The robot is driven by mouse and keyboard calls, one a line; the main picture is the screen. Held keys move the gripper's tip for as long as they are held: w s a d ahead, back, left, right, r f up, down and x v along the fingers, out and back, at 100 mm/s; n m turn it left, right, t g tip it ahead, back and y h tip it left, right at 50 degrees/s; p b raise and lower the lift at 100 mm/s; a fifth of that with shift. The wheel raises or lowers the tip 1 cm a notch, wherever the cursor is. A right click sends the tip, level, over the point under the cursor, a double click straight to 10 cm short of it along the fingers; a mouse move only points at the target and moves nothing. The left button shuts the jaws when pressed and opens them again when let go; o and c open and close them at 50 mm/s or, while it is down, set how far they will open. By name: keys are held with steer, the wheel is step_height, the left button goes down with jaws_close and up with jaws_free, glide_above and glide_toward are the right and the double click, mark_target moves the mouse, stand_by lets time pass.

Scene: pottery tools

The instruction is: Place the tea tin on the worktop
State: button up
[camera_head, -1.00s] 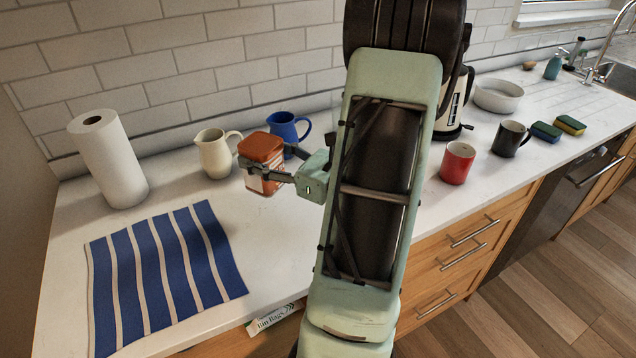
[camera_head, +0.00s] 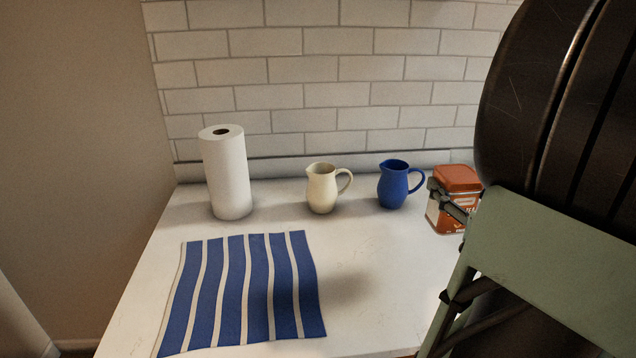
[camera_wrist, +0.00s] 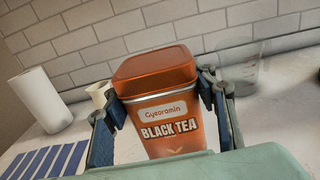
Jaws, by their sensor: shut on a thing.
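The tea tin, orange with a white label, is at the right in the head view (camera_head: 458,184), partly behind my arm. In the wrist view the tea tin (camera_wrist: 160,72) fills the middle, upright and slightly tilted in the picture, with "BLACK TEA" on its front. My gripper (camera_wrist: 163,112) is shut on the tin, one finger on each side. In the head view my gripper (camera_head: 447,203) shows only in part. The white worktop (camera_head: 385,260) lies below. The tin's base is hidden in the wrist view, and I cannot tell whether it touches the worktop.
A blue jug (camera_head: 393,186) stands just left of the tin, with a cream jug (camera_head: 322,190) and paper towel roll (camera_head: 227,175) further left. A striped cloth (camera_head: 245,290) lies in front. A clear glass vessel (camera_wrist: 240,75) shows behind the tin. Worktop right of the cloth is bare.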

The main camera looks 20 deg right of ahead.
steer(key=shift+w+d+f+b, duration=0.35)
steer(key=shift+w+d+f, duration=0.6)
steer(key=shift+w+f, duration=0.75)
steer(key=shift+w+d+f+b, duration=0.3)
steer(key=shift+w+d+f, duration=0.85)
steer(key=shift+f, duration=0.95)
steer(key=shift+w+d+f+b, duration=0.35)
steer(key=shift+w+d+f, duration=0.45)
steer(key=shift+w+f, duration=0.95)
steer(key=shift+s+f, duration=0.15)
steer(key=shift+f, duration=0.15)
steer(key=o, duration=1.8)
